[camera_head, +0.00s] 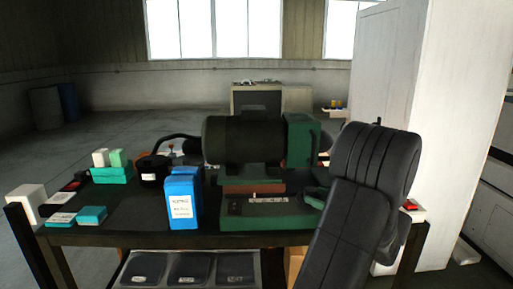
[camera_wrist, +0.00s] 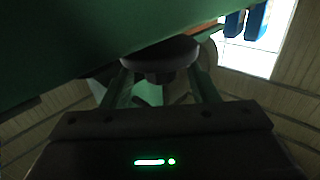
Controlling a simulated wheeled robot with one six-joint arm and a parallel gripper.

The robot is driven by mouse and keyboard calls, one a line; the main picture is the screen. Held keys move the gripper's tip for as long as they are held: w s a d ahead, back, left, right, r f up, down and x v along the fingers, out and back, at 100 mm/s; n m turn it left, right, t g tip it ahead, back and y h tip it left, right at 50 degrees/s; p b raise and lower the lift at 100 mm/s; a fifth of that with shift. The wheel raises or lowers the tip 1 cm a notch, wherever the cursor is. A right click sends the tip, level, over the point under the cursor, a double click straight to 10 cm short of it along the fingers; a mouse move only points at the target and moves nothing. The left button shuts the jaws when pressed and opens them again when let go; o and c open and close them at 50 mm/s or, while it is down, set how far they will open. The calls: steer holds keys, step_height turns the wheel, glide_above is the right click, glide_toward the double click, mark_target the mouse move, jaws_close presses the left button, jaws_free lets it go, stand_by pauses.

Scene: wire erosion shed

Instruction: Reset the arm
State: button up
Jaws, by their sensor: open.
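My arm (camera_head: 367,195), black and bent, rises in front of the right end of the workbench in the head view. My gripper's end is not visible there. In the wrist view my gripper (camera_wrist: 162,88) shows two fingers apart, with a dark body and a green light below them. A rounded grey part (camera_wrist: 160,54) shows at and beyond the fingertips; I cannot tell whether it touches them. A large green surface (camera_wrist: 60,45) fills the upper left, very near the fingers.
The bench holds a green machine with a dark motor (camera_head: 240,139), a blue box (camera_head: 182,198), teal and white blocks (camera_head: 112,173), and a black round container (camera_head: 152,168). A tall white cabinet (camera_head: 440,120) stands right of my arm. Open floor (camera_head: 100,130) lies behind the bench.

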mark_target(310, 193)
steer(key=shift+x, duration=1.75)
steer(key=shift+d, duration=0.1)
steer(key=b+v, duration=0.1)
steer(key=v, duration=1.3)
steer(key=p+x, duration=0.1)
steer(key=x, duration=1.3)
steer(key=shift+a, duration=0.25)
steer(key=shift+w+d+f+m+t+h+b, duration=0.1)
steer(key=shift+f+m+t+h+b, duration=0.15)
steer(key=shift+m+t+h+b, duration=0.2)
steer(key=shift+s+r+m+t+h+b, duration=0.1)
steer(key=shift+s+m+t+h+b, duration=0.1)
steer(key=shift+m+t+h+b, duration=0.55)
steer(key=m+t+h+b, duration=0.1)
steer(key=m+h+b, duration=0.1)
steer(key=h, duration=0.1)
steer(key=m+t+h+b, duration=0.2)
steer(key=h+b, duration=0.1)
steer(key=shift+w+r+m+t+h+b, duration=0.1)
steer(key=shift+m+t+h+b, duration=0.2)
steer(key=shift+m+h+b, duration=1.5)
